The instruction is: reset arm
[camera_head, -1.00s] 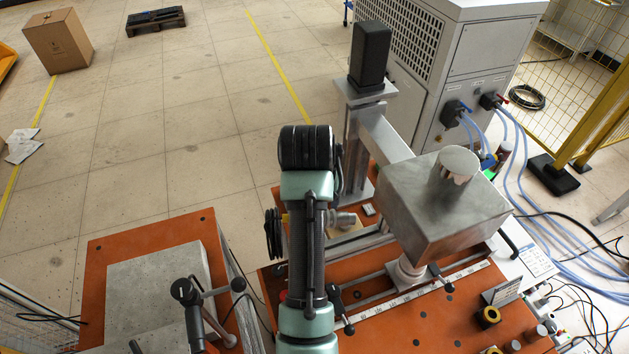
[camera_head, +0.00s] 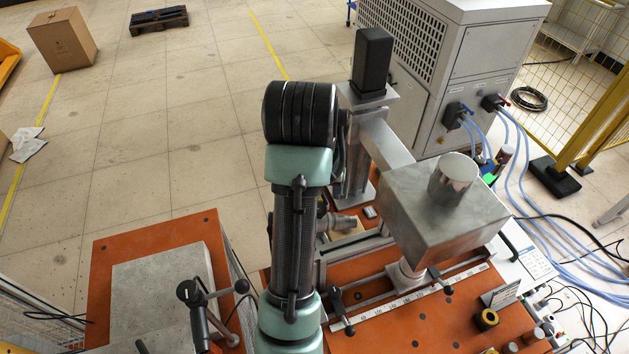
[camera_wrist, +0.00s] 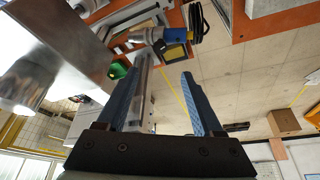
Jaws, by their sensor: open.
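My gripper (camera_wrist: 165,98) shows in the wrist view with its two blue fingers spread apart and nothing between them. In the head view the gripper itself is hidden; my arm rises in the middle of the picture, in front of the orange bench (camera_head: 440,325). The metal heater block (camera_head: 440,215) stands to the right of my arm, with a round steel cap on top. In the wrist view, a large metal body fills the left side, apart from my fingers.
A grey cabinet (camera_head: 465,75) with blue hoses stands at the back right. A black box on a post (camera_head: 372,60) stands close to my arm. A second orange bench (camera_head: 105,265) with a grey block is at left. The floor (camera_head: 170,140) behind is mostly clear.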

